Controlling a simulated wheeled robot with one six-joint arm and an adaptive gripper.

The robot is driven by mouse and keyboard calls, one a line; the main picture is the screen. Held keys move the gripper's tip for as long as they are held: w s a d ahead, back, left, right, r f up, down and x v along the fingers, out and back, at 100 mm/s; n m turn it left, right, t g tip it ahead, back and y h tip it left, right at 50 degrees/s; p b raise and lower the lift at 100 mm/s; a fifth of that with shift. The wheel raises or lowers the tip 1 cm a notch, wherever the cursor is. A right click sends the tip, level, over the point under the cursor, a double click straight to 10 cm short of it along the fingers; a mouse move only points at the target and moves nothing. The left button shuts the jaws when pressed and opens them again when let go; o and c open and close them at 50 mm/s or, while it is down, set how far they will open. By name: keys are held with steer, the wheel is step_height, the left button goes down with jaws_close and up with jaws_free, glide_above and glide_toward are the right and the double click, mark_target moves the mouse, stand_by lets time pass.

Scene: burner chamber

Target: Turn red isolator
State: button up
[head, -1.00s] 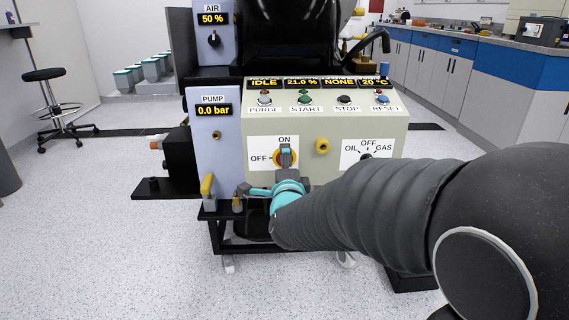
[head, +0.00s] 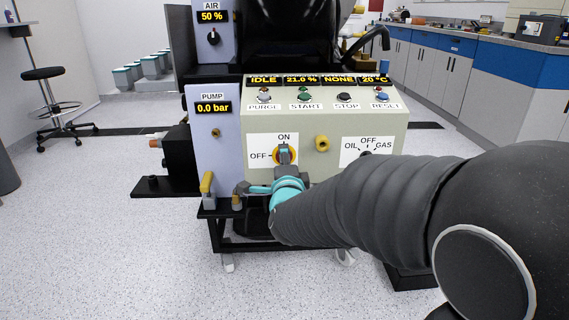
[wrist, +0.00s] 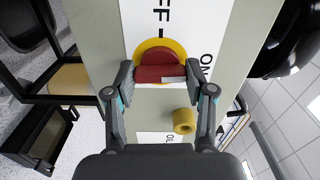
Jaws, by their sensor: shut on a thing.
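The red isolator (wrist: 150,57) is a round red knob with a raised bar, set in a yellow ring on a white plate marked OFF and ON. In the wrist view the bar's white mark points right, towards the ON label. My gripper (wrist: 159,76) has one finger on each side of the bar and is shut on it. In the head view my gripper (head: 284,155) covers most of the isolator; only parts of its yellow ring (head: 275,153) show, below ON and right of OFF.
A yellow port (head: 322,143) sticks out just right of the isolator. The OIL/OFF/GAS selector (head: 366,154) is partly behind my arm. A yellow-handled valve (head: 207,184) stands at lower left. Push buttons line the panel (head: 225,150) top.

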steer(key=shift+r+n+b, duration=0.1)
steer(key=shift+n+b, duration=0.95)
steer(key=shift+n, duration=7.65)
steer(key=o, duration=1.2)
steer(key=shift+c, duration=0.2)
steer(key=s, duration=1.2)
